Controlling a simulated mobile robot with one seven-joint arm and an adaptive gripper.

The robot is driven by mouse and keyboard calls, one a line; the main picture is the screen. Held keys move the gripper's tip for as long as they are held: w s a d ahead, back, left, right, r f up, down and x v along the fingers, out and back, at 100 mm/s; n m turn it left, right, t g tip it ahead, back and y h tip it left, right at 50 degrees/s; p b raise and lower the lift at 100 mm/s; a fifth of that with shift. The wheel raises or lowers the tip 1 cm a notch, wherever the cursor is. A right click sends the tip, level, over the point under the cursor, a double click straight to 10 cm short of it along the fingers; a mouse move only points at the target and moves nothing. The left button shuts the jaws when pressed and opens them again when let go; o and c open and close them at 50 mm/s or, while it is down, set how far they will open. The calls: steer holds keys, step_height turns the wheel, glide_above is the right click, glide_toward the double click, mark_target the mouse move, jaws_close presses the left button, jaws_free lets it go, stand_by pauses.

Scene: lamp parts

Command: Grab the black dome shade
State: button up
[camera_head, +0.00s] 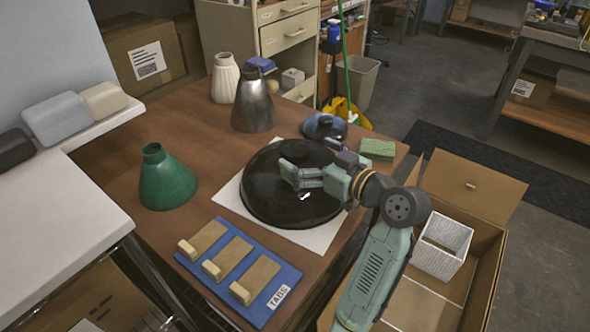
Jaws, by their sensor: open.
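The black dome shade (262,197) is a wide, glossy, round dome lying on a white square sheet (231,196) on the brown table. My gripper (286,176) is over the upper middle of the dome, with its fingers pointing left. The fingers look apart, and nothing shows between them. I cannot tell whether the fingertips touch the dome. My wrist and forearm come in from the lower right and hide part of the dome's right side.
A green shade (166,180) stands left of the dome, with a metallic shade (253,103) and a white shade (225,78) behind. A blue board (232,300) with tabs lies in front. A dark blue lidded thing (324,127) and a green sponge (377,149) sit behind right. An open carton (488,250) stands right.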

steer(key=shift+x, duration=1.35)
steer(key=shift+c, duration=0.5)
steer(key=shift+s+f, duration=0.1)
steer(key=shift+f, duration=0.05)
jaws_close()
